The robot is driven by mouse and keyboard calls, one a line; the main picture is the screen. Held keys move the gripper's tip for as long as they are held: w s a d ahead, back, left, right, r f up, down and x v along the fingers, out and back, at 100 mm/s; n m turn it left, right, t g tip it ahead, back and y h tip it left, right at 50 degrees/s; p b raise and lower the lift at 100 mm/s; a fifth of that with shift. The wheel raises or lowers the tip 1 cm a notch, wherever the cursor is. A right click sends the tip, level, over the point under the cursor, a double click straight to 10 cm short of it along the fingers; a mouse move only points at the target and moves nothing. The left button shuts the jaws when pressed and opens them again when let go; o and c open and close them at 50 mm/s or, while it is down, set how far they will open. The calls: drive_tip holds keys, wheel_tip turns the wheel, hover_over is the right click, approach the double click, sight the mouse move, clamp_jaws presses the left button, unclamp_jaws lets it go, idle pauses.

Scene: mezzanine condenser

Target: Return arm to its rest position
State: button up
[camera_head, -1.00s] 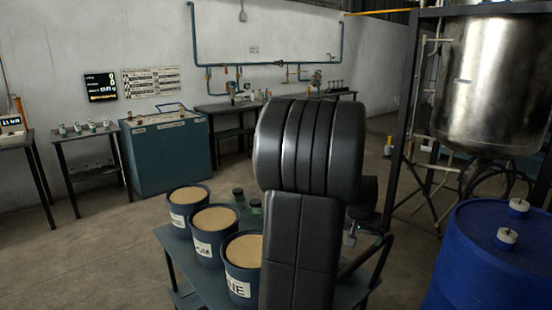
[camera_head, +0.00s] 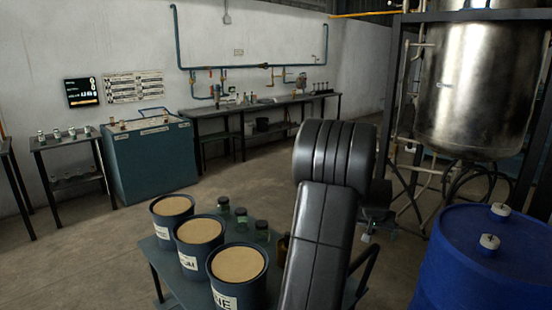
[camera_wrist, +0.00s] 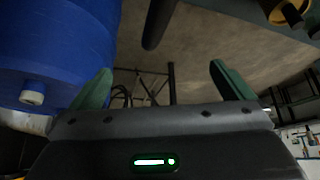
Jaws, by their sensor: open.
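My gripper (camera_wrist: 158,88) shows in the wrist view with its two green fingers spread wide apart and nothing between them. A green light glows on its body. In the head view my dark arm stands folded up in front of the low cart, to the right of the tubs. The gripper itself is mostly hidden behind the arm there. The wrist view is tilted, with the blue drum (camera_wrist: 60,45) at its upper left and the floor beyond the fingers.
A cart (camera_head: 160,262) holds three labelled tubs (camera_head: 238,264) of tan powder and several small dark bottles (camera_head: 242,218). The blue drum (camera_head: 480,265) stands at right, below a steel tank (camera_head: 475,90). Benches and a teal cabinet (camera_head: 150,160) line the wall. Open floor lies between.

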drive_tip(key=w+d+r+t, duration=0.1)
drive_tip(key=w+d+r, duration=0.2)
drive_tip(key=w, duration=0.1)
drive_tip(key=shift+w+d+h, duration=0.3)
drive_tip(key=shift+w+h, duration=0.1)
